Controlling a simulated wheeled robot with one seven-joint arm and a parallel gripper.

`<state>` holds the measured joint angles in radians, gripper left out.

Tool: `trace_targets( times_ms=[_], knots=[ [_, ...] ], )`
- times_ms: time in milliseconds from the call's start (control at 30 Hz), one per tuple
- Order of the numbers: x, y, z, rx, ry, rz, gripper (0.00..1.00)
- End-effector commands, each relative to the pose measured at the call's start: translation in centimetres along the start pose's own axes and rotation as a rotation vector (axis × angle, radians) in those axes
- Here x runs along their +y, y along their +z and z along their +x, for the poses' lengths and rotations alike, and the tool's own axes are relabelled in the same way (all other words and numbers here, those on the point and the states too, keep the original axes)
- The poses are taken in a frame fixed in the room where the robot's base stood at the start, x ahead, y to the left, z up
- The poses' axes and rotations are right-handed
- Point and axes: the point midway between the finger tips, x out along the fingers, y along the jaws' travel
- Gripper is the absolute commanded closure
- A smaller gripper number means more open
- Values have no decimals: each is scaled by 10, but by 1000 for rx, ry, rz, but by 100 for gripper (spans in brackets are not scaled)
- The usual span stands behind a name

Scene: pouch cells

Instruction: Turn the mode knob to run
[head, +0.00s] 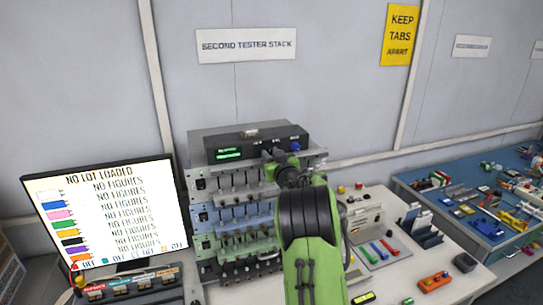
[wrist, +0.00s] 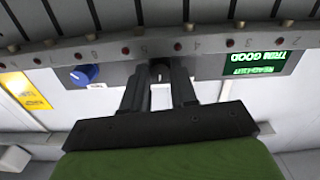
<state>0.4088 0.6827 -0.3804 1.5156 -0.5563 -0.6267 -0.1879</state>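A black tester unit (head: 232,149) with a green lit display sits on top of the stack of testers. A blue knob (head: 296,146) shows at the right of its front; in the upside-down wrist view the blue knob (wrist: 83,74) is left of my fingers, apart from them. My gripper (head: 283,160) is in front of the unit. In the wrist view my gripper (wrist: 159,75) has its two fingers apart, on either side of a small dark knob (wrist: 160,68) on the panel. I cannot tell whether they touch it. No run marking is readable.
The green display (wrist: 255,64) reads "TRIM GOOD" in the wrist view. Tester rows with several levers (head: 235,215) stand below the unit. A monitor (head: 108,215) stands at the left. A white bench (head: 400,265) holds coloured parts at the right.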

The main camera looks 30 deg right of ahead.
Motion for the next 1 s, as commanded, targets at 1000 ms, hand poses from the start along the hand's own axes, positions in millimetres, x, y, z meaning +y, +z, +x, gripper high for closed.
trace_targets(
  times_ms=[1000],
  knots=[
    [0, 0, 0, -2, -1, -258, 100]
  ],
)
